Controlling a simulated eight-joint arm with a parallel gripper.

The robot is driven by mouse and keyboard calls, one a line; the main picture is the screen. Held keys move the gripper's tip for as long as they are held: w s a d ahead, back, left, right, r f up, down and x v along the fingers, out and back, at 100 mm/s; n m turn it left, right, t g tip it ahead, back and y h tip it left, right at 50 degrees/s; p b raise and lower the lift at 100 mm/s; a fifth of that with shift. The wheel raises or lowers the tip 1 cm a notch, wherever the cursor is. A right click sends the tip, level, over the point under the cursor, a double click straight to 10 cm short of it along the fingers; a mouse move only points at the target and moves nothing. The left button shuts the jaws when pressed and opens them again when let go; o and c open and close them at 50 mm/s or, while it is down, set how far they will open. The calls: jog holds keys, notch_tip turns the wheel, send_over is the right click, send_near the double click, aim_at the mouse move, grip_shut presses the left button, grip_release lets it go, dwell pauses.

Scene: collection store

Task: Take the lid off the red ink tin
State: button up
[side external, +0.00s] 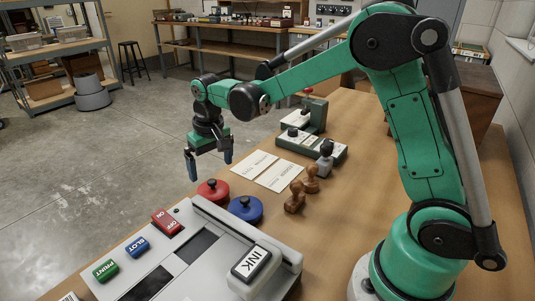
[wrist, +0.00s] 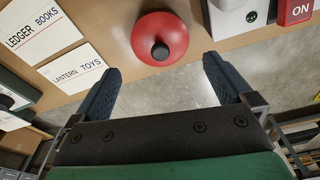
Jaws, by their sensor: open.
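The red ink tin (side external: 213,192) stands on the table near its far edge, its round red lid on top with a dark knob. In the wrist view its lid (wrist: 160,38) shows from above, ahead of the fingertips and between their lines. My gripper (side external: 208,168) is open and empty, above the tin and apart from it. In the wrist view the two blue fingers (wrist: 163,75) are spread wide with floor showing between them. A blue tin (side external: 246,208) with a dark knob stands close to the right of the red one.
A grey machine (side external: 220,225) with a red ON/OFF switch (side external: 167,222) and an INK key (side external: 251,263) stands in front of the tins. Paper cards (side external: 281,175), wooden stamps (side external: 295,198) and a green device (side external: 310,147) lie to the right. The floor lies beyond the table edge.

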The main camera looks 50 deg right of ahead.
aim_at(212, 181)
jog(key=shift+w+d+f, duration=0.1)
jog(key=shift+w+f, duration=0.1)
jog(key=shift+f, duration=1.2)
jog(key=shift+w+f, duration=0.15)
jog(key=shift+f, duration=1.2)
jog(key=c, duration=1.2)
